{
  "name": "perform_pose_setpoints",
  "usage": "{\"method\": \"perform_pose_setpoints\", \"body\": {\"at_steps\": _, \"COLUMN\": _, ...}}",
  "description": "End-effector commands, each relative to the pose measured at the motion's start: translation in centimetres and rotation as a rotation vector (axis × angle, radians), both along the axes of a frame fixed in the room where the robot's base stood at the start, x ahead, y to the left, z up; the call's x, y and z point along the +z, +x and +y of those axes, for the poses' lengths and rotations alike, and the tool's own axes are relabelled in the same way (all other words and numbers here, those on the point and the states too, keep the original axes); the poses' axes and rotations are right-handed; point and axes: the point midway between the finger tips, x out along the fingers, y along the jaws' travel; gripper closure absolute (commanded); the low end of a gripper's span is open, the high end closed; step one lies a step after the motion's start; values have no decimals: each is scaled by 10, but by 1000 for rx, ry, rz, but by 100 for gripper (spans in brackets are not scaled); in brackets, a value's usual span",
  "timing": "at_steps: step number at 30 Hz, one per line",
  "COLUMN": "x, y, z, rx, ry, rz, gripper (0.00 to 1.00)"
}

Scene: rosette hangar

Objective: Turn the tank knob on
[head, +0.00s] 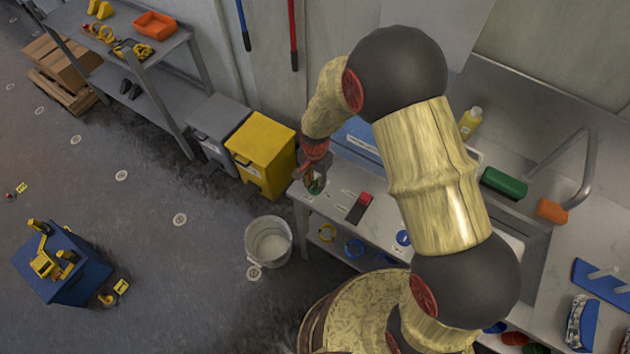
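I cannot pick out a tank or its knob for certain in the head view. My gripper (314,183) is at the left end of the grey bench (335,207), at the end of my wood-patterned arm. Its fingers are small and partly hidden, so I cannot tell whether they are open or shut. Small coloured items, green and red, show at the fingers; I cannot tell whether they are held.
A yellow bin (262,150) and a grey bin (215,125) stand left of the bench. A white bucket (268,242) is on the floor before it. A blue box (62,270) with yellow parts stands at lower left. The floor between is mostly clear.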

Motion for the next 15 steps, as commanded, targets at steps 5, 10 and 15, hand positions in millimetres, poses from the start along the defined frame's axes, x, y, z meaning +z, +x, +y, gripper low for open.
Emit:
{"method": "perform_pose_setpoints", "body": {"at_steps": 5, "x": 0, "y": 0, "z": 0, "rx": 0, "ry": 0, "rz": 0, "gripper": 87}}
{"method": "perform_pose_setpoints", "body": {"at_steps": 10, "x": 0, "y": 0, "z": 0, "rx": 0, "ry": 0, "rz": 0, "gripper": 97}}
{"method": "perform_pose_setpoints", "body": {"at_steps": 15, "x": 0, "y": 0, "z": 0, "rx": 0, "ry": 0, "rz": 0, "gripper": 100}}
